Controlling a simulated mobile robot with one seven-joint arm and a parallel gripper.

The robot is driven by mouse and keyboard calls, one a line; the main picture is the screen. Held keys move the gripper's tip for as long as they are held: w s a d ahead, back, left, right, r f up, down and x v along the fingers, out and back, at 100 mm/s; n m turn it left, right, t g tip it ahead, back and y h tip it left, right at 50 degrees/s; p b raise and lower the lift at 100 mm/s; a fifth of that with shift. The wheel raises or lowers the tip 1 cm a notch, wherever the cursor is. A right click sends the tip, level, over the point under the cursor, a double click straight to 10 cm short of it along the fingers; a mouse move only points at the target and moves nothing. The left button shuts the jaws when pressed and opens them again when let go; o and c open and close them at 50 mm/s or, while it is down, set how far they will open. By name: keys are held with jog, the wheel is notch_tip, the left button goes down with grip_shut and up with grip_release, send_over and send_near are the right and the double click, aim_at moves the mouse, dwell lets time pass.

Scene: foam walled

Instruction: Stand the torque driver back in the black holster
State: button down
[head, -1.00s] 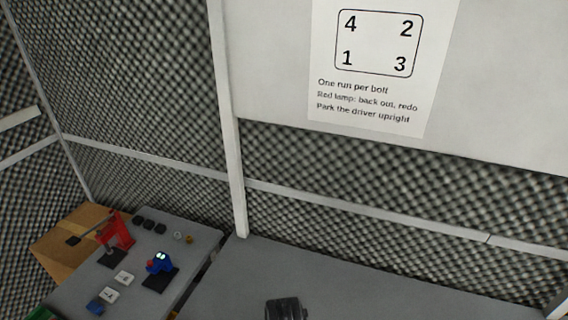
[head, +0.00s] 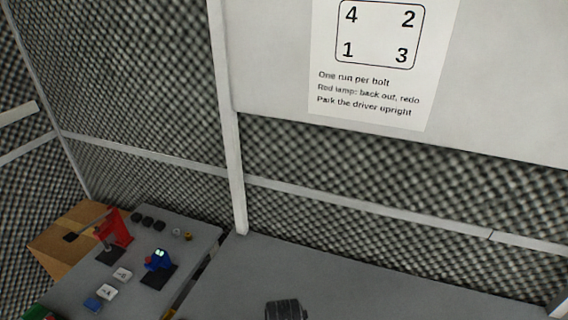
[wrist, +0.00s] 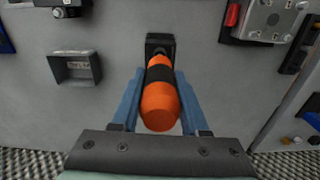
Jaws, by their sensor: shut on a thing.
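The torque driver (wrist: 160,103), orange with a black band, is between the two blue fingers of my gripper (wrist: 158,86) in the wrist view. My gripper is shut on it. The driver's thick orange end faces the camera, and its far end points at the black holster (wrist: 160,41). The holster is on the grey surface just beyond the driver. The driver overlaps the holster in this view, so I cannot tell whether its tip is inside. The driver and holster are not recognisable in the head view.
The head view shows a side table with a red lever device (head: 114,230) and a blue device (head: 158,260), beside a cardboard box (head: 62,240).

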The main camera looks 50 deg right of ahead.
jog(key=shift+f+b, duration=1.75)
jog(key=shift+f, duration=0.55)
jog(key=shift+c, duration=1.7)
grip_release()
jog(key=shift+f, duration=0.1)
notch_tip(320, 180, up, 13)
jog(key=shift+r+b, duration=0.1)
jog(key=shift+b, duration=0.7)
